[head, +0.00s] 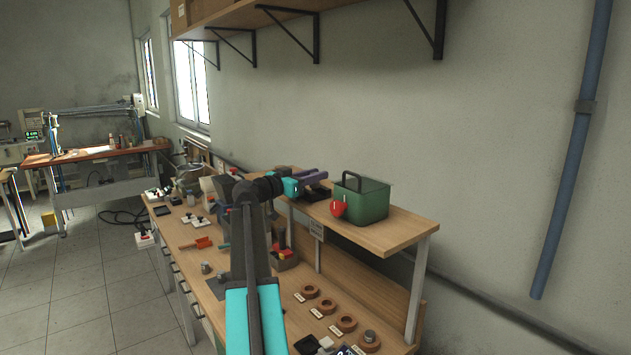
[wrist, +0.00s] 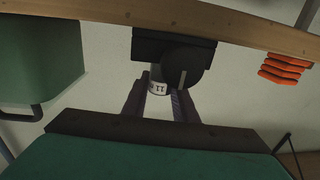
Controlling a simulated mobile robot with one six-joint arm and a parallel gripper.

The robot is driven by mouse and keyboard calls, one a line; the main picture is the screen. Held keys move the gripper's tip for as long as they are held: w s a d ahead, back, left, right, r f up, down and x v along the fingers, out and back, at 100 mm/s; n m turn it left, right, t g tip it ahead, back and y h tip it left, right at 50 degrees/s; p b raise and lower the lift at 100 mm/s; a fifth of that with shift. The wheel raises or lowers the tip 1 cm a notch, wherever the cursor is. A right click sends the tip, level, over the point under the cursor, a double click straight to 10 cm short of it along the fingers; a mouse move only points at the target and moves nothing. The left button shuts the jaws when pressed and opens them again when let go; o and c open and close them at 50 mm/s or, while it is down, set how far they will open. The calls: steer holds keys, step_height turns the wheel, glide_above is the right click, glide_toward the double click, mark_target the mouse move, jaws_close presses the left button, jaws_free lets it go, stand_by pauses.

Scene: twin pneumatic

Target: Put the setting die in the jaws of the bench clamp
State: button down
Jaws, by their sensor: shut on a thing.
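My gripper (wrist: 160,100) is shut on the setting die (wrist: 158,87), a small pale cylinder marked "II", in the wrist view. The bench clamp (wrist: 160,46), a black block with a round black disc, lies directly beyond the die and borders it. I cannot tell whether the die is between the clamp's jaws or only in front of them. In the head view my gripper (head: 318,175) is over the raised shelf, with the dark clamp (head: 311,196) beneath it. The die cannot be made out there.
Several wooden rings (head: 328,306) with labels lie on the bench below. An orange ribbed thing (wrist: 285,68) shows in the wrist view.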

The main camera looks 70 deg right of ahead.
steer(key=shift+f+p, duration=0.5)
steer(key=shift+f, duration=0.6)
steer(key=shift+f, duration=0.15)
steer(key=c, duration=1.4)
jaws_free()
steer(key=shift+c, duration=0.2)
steer(key=b+v, duration=0.4)
steer(key=v, duration=0.8)
